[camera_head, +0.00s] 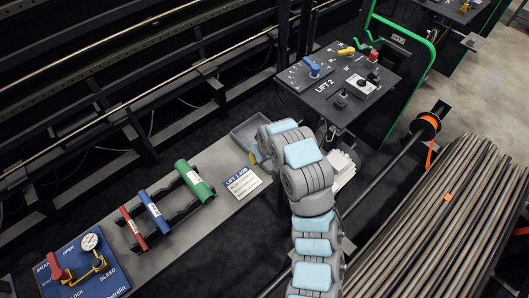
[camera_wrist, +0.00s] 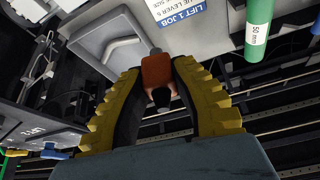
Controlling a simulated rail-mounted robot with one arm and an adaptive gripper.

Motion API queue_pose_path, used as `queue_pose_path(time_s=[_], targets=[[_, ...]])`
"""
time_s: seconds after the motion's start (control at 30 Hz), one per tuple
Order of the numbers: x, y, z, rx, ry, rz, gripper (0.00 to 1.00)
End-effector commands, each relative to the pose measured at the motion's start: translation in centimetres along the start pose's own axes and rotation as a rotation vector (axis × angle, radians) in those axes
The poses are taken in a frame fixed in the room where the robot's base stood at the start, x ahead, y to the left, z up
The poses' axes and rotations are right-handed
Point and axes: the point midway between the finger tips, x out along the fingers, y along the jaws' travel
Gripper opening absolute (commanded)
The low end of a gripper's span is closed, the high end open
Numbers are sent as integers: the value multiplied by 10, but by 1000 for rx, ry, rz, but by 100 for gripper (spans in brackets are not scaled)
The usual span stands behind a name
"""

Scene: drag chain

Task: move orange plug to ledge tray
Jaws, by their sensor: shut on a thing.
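The orange plug (camera_wrist: 157,72) is between the yellow ribbed fingers of my gripper (camera_wrist: 160,82) in the wrist view, and the gripper is shut on it. A grey tip shows at one end of the plug and a dark part at the other. The grey ledge tray (camera_wrist: 84,44) is just beyond the fingertips, to the upper left. In the head view the tray (camera_head: 237,134) sits at the far end of the ledge, partly hidden by my arm. The plug is hidden there; only a bit of yellow finger shows beside the tray.
The ledge (camera_head: 222,160) also holds a white-and-blue job card (camera_head: 243,183), a rack of green (camera_head: 195,180), blue (camera_head: 154,210) and red (camera_head: 132,228) cylinders, and a blue valve panel (camera_head: 85,268). The black LIFT 2 console (camera_head: 325,92) stands behind my arm. Long rods (camera_head: 440,230) lie at right.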

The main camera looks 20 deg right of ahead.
Motion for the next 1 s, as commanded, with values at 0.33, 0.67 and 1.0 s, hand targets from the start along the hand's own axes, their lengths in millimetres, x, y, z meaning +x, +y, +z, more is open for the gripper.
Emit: queue_pose_path(time_s=[0.33, 0.67, 1.0], targets=[[65, 16, 8, -113, -6, -56, 0], [82, 22, 8, -157, -12, -77, 0], [108, 58, -4, -157, -10, -77, 0]])
